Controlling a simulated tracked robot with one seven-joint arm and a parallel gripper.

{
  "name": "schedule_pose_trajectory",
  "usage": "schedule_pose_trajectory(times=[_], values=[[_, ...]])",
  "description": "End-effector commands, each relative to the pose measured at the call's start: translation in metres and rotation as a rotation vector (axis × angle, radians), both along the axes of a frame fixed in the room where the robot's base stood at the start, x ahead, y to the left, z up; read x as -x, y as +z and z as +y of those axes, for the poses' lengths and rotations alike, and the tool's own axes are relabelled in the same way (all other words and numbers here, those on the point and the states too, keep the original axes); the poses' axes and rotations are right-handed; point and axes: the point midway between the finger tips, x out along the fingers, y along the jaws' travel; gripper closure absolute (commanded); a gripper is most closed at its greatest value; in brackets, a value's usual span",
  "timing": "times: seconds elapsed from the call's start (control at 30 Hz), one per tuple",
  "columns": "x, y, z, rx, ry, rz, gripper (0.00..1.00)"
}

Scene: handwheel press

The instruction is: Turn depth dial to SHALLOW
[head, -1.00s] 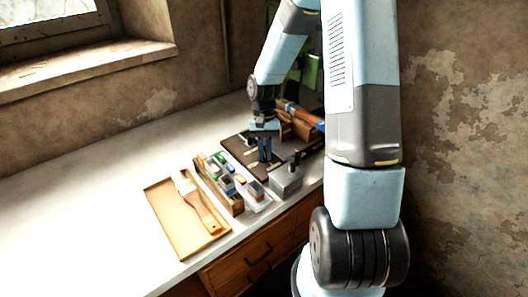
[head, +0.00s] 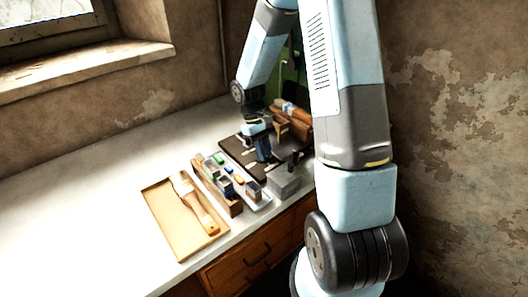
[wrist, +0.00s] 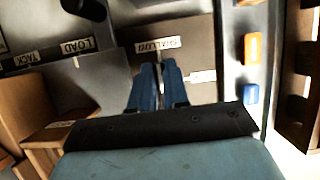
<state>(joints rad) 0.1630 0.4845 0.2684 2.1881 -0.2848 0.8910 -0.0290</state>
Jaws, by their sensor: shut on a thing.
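My gripper (wrist: 159,72) points down at a dark brown board (head: 231,147) at the back of the bench. Its two blue fingers are nearly together, shut on the depth dial. The dial is hidden between and under the fingertips, so I cannot tell where it points. In the wrist view the SHALLOW label (wrist: 159,44) lies just beyond the fingertips, partly readable. Another pale label (wrist: 202,76) lies right of the fingers; its text is unreadable. In the head view my gripper (head: 264,158) stands over the board with its fingers leaning.
LOAD (wrist: 77,46) and TACK (wrist: 28,56) labels lie at the left of the wrist view. Orange (wrist: 252,47) and blue (wrist: 250,93) pieces sit at the right. A grey block (head: 284,183) stands near my gripper. The bench's left is clear.

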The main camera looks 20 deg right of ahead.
Motion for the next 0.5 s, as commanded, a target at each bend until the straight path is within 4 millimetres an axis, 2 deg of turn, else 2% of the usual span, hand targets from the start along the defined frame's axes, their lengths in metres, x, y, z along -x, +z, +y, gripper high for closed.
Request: schedule_pose_trajectory(times=[0.43,0.47,0.5], values=[[-0.0013,0.0001,-0.0003,0.0,0.01,-0.004,1.0],[-0.0013,0.0001,-0.0003,0.0,0.01,-0.003,0.83],[-0.0013,0.0001,-0.0003,-0.001,0.01,-0.003,0.79]])
